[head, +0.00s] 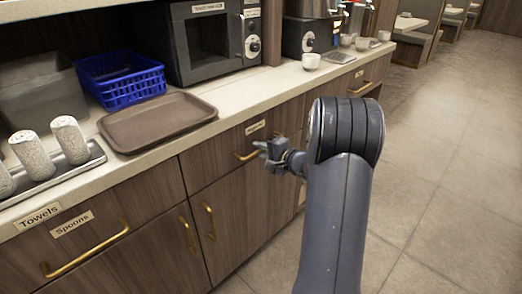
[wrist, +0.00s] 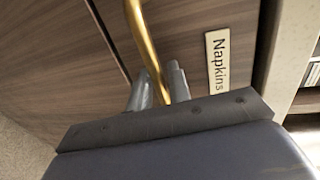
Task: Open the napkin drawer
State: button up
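The napkin drawer's gold handle (wrist: 147,45) runs down from the top of the wrist view, beside the label reading Napkins (wrist: 217,62). My gripper (wrist: 160,85) is at the handle, with one grey finger on each side of the bar. The gaps between fingers and bar are narrow, and I cannot tell whether they press on it. In the head view my gripper (head: 262,148) is at the right end of the handle (head: 246,155), under a small label (head: 255,127). The drawer front (head: 215,165) looks flush with the cabinet. My arm hides part of the cabinet.
Left of it are a drawer labelled Spoons (head: 72,224), with its own handle (head: 88,250), and a Towels label (head: 38,217). Cupboard doors with upright handles (head: 209,221) lie below. The counter holds a brown tray (head: 158,120) and blue basket (head: 120,80). Open floor (head: 450,190) lies right.

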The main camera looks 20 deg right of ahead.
grip_shut()
jog(key=f+b+v, duration=0.2)
jog(key=b+v, duration=0.2)
jog(key=v, duration=0.8)
jog(key=s+f+b+v, duration=0.1)
jog(key=f+b+v, duration=0.2)
jog(key=v, duration=0.9)
jog(key=shift+s+d+b, duration=0.2)
jog(key=shift+s+b, duration=0.15)
jog(key=shift+s, duration=0.05)
jog(key=shift+f, duration=0.1)
